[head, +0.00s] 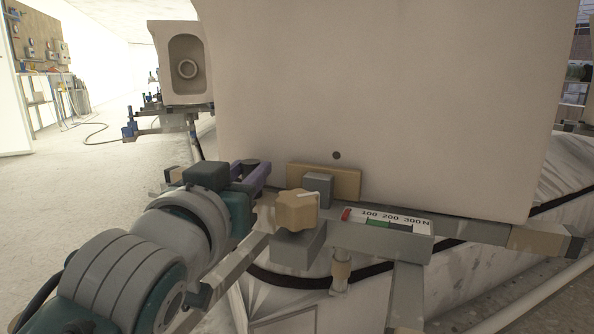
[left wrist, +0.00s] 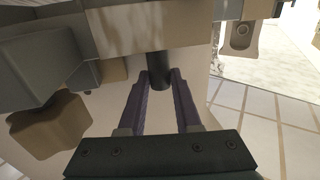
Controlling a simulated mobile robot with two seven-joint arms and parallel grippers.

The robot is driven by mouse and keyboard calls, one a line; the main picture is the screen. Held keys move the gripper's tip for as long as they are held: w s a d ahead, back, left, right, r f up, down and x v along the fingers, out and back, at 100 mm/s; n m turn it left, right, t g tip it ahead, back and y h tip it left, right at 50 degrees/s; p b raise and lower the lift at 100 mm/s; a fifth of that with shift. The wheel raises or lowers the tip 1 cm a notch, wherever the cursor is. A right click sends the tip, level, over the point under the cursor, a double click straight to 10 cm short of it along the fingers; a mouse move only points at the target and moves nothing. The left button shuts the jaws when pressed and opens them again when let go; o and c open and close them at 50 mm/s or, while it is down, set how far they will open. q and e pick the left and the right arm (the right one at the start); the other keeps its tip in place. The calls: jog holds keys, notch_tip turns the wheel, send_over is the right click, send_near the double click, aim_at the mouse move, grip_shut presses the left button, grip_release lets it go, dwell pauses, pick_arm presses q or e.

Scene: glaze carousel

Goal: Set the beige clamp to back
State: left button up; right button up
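A beige, faceted knob (head: 297,210) sits on a grey block at the near side of the fixture in the head view. A beige plate (head: 345,180) stands behind it, against the big pale body. In the left wrist view a beige bar (left wrist: 160,24) crosses the top, with a short black peg (left wrist: 159,72) sticking out of it. My left gripper (head: 257,172) is left of the knob. The beige knob (left wrist: 48,125) is at left there. My right gripper is out of view.
A grey beam with a force scale (head: 390,217) and a green bar runs right of the knob. The large pale body (head: 400,90) fills the space behind. Another pale piece (head: 186,68) stands at the back left. Open floor (head: 70,150) lies at left.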

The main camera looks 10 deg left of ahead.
pick_arm(q)
grip_shut()
dwell(0.9)
